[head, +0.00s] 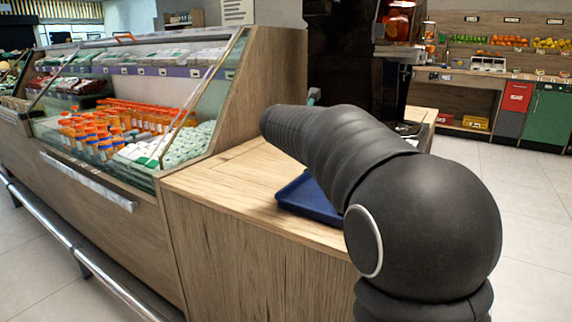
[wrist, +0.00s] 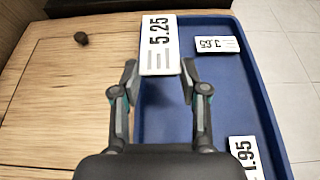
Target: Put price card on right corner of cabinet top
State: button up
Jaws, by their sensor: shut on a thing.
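The price card (wrist: 158,45), white with "5.25" on it, is between the fingertips of my gripper (wrist: 158,75) in the wrist view. My gripper is shut on its lower end. The card is above the left edge of a blue tray (wrist: 217,100); its height above the tray is hard to judge. The wooden cabinet top (wrist: 70,105) lies to the left of the tray. In the head view, the cabinet top (head: 232,180) is partly behind my arm, the blue tray (head: 300,204) shows in part, and my gripper and the card are hidden.
Two other price cards, "3.65" (wrist: 217,44) and "1.95" (wrist: 246,158), lie in the tray. A small dark round thing (wrist: 81,39) is on the wood. A glass-sided display case (head: 150,100) with bottles stands left of the cabinet. The wood left of the tray is mostly bare.

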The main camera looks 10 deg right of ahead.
jog(key=b, duration=0.2)
send_over(279, 182)
notch_tip(279, 182, down, 7)
jog(key=shift+r, duration=0.1)
jog(key=shift+f, duration=2)
jog(key=shift+f+b, duration=0.15)
jog(key=shift+b, duration=0.15)
jog(key=o, duration=1)
jog(key=shift+o, duration=0.2)
